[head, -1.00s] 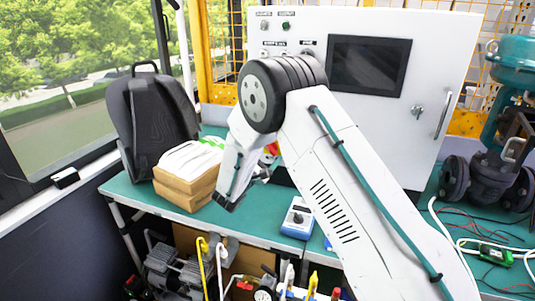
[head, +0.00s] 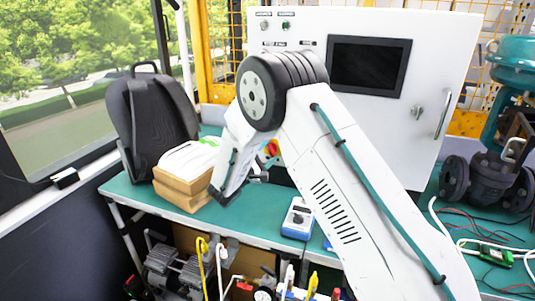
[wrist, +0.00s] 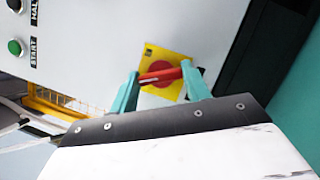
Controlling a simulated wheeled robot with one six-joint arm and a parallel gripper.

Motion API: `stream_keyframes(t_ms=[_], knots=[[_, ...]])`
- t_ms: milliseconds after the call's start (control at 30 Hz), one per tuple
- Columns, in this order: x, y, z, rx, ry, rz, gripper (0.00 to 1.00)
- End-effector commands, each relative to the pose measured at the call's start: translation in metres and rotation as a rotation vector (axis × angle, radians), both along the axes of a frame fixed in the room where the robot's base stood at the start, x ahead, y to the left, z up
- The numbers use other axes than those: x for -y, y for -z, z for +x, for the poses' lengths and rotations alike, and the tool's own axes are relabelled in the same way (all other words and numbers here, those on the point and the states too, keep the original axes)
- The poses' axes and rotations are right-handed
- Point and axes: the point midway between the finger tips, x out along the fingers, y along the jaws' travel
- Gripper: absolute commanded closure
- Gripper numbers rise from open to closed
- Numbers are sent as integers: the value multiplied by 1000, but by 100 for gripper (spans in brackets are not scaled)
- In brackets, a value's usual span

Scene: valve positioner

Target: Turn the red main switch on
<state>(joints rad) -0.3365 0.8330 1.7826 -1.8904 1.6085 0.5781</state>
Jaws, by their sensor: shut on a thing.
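The red main switch (wrist: 161,84) sits on a yellow square plate (wrist: 172,58) on the white cabinet face. Its red bar handle lies nearly level in the wrist view, tilted slightly up to the right. My gripper (wrist: 159,76) has one teal finger at each end of the handle and is shut on it. In the head view only a bit of the red switch (head: 271,148) shows beside my arm. My fingertips are mostly hidden there.
The white cabinet (head: 440,60) has a dark screen (head: 369,65) and a door handle (head: 443,115). A blue-white meter (head: 298,218) lies on the green bench (head: 260,215).

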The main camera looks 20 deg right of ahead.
Motion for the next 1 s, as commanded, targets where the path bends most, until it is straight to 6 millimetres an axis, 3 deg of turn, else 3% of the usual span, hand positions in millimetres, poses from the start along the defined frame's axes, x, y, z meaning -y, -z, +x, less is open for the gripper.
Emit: stream_keyframes(t_ms=[1000], knots=[[-1,-6,0,563,-2,776,76]])
